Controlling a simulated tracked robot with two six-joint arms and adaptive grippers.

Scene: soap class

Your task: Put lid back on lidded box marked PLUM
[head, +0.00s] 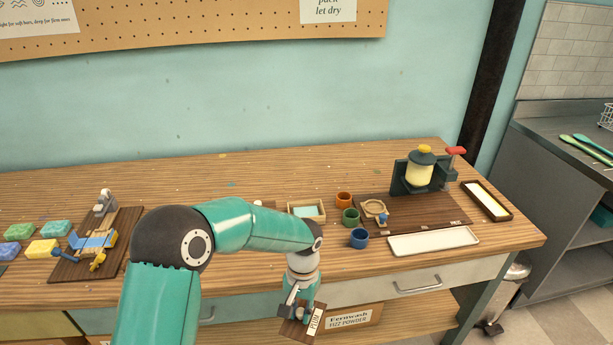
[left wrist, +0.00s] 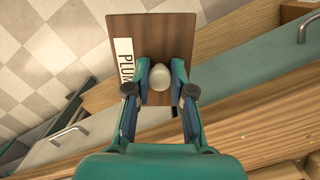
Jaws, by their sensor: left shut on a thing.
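A dark wooden lid (head: 290,328) with a white PLUM label hangs in front of the bench, below the tabletop's front edge. My left gripper (head: 297,308) is shut on its pale round knob. In the left wrist view the lid (left wrist: 180,35) shows a brown face, the label at its left and the knob (left wrist: 160,76) between the fingers of my left gripper (left wrist: 160,92). I cannot make out a box marked PLUM; my left arm covers part of the bench. My right gripper is not in view.
A small wooden tray (head: 305,204) with pale blue content lies behind my arm. Orange, green and blue cups (head: 358,238) stand to its right, beside a dark board (head: 440,211) with a press. A Fernwash box (head: 350,315) sits below the bench. Soap bars (head: 42,248) lie at left.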

